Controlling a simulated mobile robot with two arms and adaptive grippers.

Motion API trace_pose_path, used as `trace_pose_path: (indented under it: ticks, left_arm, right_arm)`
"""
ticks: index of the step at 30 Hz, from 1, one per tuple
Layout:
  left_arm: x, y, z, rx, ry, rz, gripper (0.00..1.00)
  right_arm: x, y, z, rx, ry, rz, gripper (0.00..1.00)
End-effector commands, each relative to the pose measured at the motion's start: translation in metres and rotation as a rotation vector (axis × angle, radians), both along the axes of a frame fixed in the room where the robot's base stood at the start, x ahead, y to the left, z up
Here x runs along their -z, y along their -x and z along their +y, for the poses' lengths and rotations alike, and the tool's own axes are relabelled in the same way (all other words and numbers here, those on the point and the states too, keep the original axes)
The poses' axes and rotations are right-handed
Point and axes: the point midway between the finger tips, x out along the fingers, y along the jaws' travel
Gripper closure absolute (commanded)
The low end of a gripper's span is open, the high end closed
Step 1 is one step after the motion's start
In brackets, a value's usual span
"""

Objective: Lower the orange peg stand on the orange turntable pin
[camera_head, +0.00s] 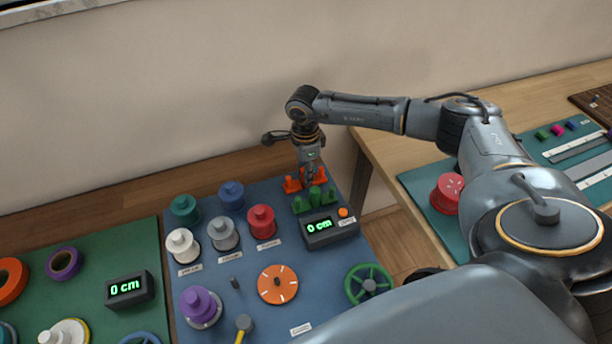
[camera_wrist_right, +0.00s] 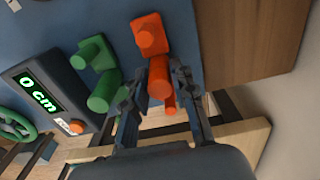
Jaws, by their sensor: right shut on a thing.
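The orange peg stand (camera_head: 292,184) is at the back right of the blue board, with upright orange pegs; it also shows in the right wrist view (camera_wrist_right: 152,36). My right gripper (camera_head: 308,178) reaches down onto it from above. In the right wrist view its fingers (camera_wrist_right: 160,92) are on both sides of one orange peg, shut on it. I cannot tell whether the stand's base is clear of the board. The orange turntable (camera_head: 277,284), a flat disc with white marks, lies at the front of the board; its pin is too small to make out. My left gripper is not in view.
A green peg stand (camera_head: 315,198) is close in front of the orange one. Several coloured bobbins, including a red one (camera_head: 262,221), stand left.

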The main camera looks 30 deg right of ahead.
Motion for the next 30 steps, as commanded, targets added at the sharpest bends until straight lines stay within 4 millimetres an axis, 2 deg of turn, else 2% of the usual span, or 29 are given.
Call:
trace_pose_path:
  ticks: [25,30]
  left_arm:
    - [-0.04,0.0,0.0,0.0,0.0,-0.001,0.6]
    - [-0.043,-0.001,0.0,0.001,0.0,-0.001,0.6]
  right_arm:
    - [-0.064,0.0,0.0,-0.001,0.0,0.0,1.0]
    - [-0.071,0.0,0.0,0.0,0.0,0.0,1.0]
